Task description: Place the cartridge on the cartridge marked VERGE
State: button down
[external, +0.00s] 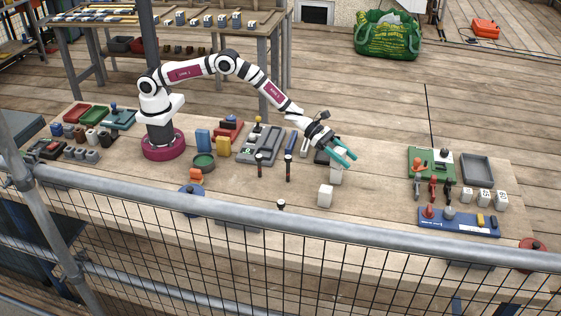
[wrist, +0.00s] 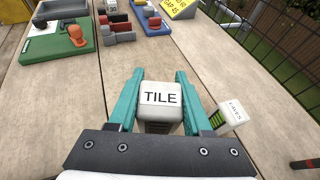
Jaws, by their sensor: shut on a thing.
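My gripper (external: 346,158) has teal fingers and is at the right of the arm's reach, over the bench. In the wrist view my gripper (wrist: 160,74) is shut on a white cartridge marked TILE (wrist: 160,98). This cartridge also shows below the fingers in the external view (external: 336,176). A second white cartridge (wrist: 231,112) stands beside it to the right in the wrist view; its small label seems to read EAVES. It appears nearer the rail in the external view (external: 325,195). I cannot read VERGE on any cartridge.
Several small white blocks (external: 484,197) stand in a row at the right, their marks too small to read. Near them are a green board (external: 421,174), a grey tray (external: 478,170) and a blue board (external: 462,228). A metal rail (external: 260,212) runs along the front. Bare bench lies between.

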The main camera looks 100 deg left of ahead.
jog(key=shift+c, duration=1.7)
grip_release()
jog(key=shift+f, duration=0.1)
jog(key=v, duration=1.2)
jog(key=s+d+r+m+g+h, duration=0.2)
jog(key=s+d+r+m+h, duration=0.2)
jog(key=s+d+r+m, duration=0.3)
jog(key=s+d+r+m+g, duration=0.2)
jog(key=s+d+m+g, duration=0.15)
jog(key=s+m, duration=0.55)
jog(key=s+d+r+m+g, duration=0.25)
jog(key=s+m+g, duration=0.35)
jog(key=s, duration=0.5)
jog(key=s+a+f+m+g+y, duration=0.1)
jog(key=s+a+f+m+y, duration=0.1)
jog(key=s+a+m+y, duration=0.9)
jog(key=s+a+m, duration=0.4)
jog(key=s+a, duration=0.1)
jog(key=s, duration=0.3)
jog(key=shift+s+a+f, duration=0.15)
jog(key=shift+s+f, duration=0.15)
